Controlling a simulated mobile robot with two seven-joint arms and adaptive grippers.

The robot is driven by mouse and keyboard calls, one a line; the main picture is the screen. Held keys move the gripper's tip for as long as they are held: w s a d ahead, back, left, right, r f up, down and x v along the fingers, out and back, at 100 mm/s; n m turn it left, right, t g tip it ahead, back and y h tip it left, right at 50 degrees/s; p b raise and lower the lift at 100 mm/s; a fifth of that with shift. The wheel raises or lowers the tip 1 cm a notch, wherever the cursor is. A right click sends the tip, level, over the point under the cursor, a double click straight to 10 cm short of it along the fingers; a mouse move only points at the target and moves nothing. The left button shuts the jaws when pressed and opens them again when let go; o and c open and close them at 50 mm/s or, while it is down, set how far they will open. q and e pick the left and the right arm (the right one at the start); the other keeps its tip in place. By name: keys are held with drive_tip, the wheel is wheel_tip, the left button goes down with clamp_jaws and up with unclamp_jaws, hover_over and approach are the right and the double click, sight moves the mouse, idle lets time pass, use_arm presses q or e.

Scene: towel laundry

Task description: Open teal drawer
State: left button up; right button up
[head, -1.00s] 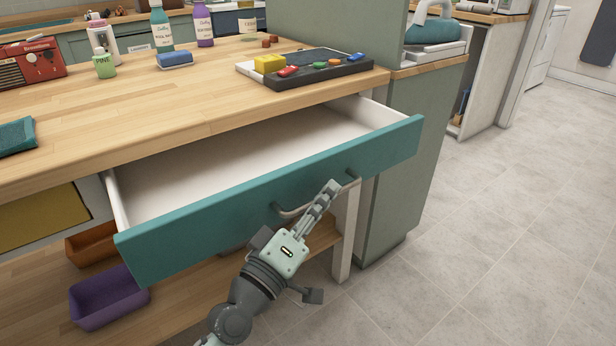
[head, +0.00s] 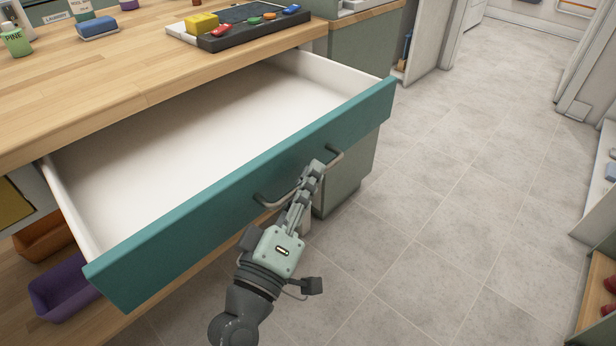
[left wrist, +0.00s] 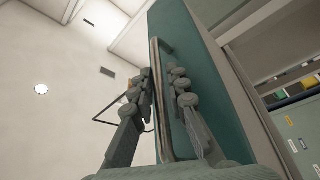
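The teal drawer (head: 225,215) is pulled far out from under the wooden counter, and its white inside looks empty. Its front carries a grey bar handle (head: 272,202). My left gripper (head: 315,169) is at the right part of this handle. In the left wrist view the handle bar (left wrist: 159,100) runs between the two fingers of the left gripper (left wrist: 162,78), which are closed in around it. The teal drawer front (left wrist: 180,50) stands just behind the fingers. My right gripper is not in view.
The wooden counter (head: 130,75) holds a dark tray (head: 250,28) with coloured pieces, a blue sponge (head: 97,27) and bottles. Orange (head: 42,240) and purple bins (head: 60,290) sit on the shelf below. The tiled floor (head: 450,190) to the right is clear.

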use_arm(q)
drive_tip(key=v, duration=0.7)
drive_tip(key=shift+s, duration=0.25)
drive_tip(key=shift+f, duration=0.1)
idle(0.4)
